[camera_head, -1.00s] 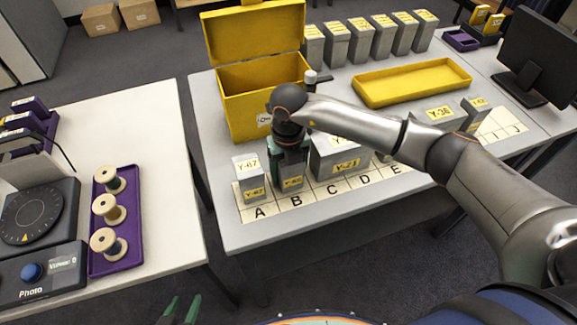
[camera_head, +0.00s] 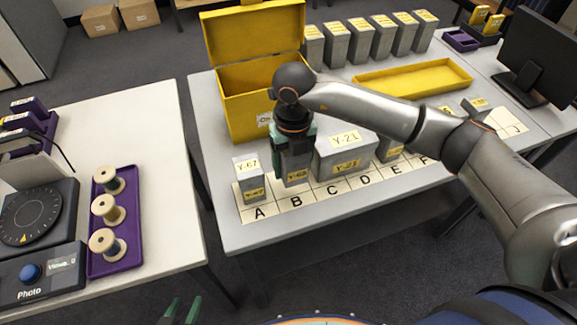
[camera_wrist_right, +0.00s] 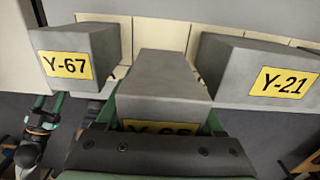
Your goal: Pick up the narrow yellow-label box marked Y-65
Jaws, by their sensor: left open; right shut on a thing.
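The narrow grey box (camera_head: 295,176) with a yellow label stands at column B of the lettered mat. Its label starts with Y-6; the last digit is hard to read. My right gripper (camera_head: 294,150) points down and is shut on this box, covering its upper part. In the right wrist view the box (camera_wrist_right: 165,88) sits between the fingers, its label partly hidden by the gripper body. The box appears slightly raised from the mat. My left gripper (camera_head: 180,311) is open and empty at the bottom edge of the head view.
Box Y-67 (camera_head: 250,180) stands close on the left, and the wider box Y-21 (camera_head: 343,157) on the right. An open yellow box (camera_head: 250,105) stands behind. A yellow tray (camera_head: 415,92) lies at the back right. The mat (camera_head: 300,200) is bare in front.

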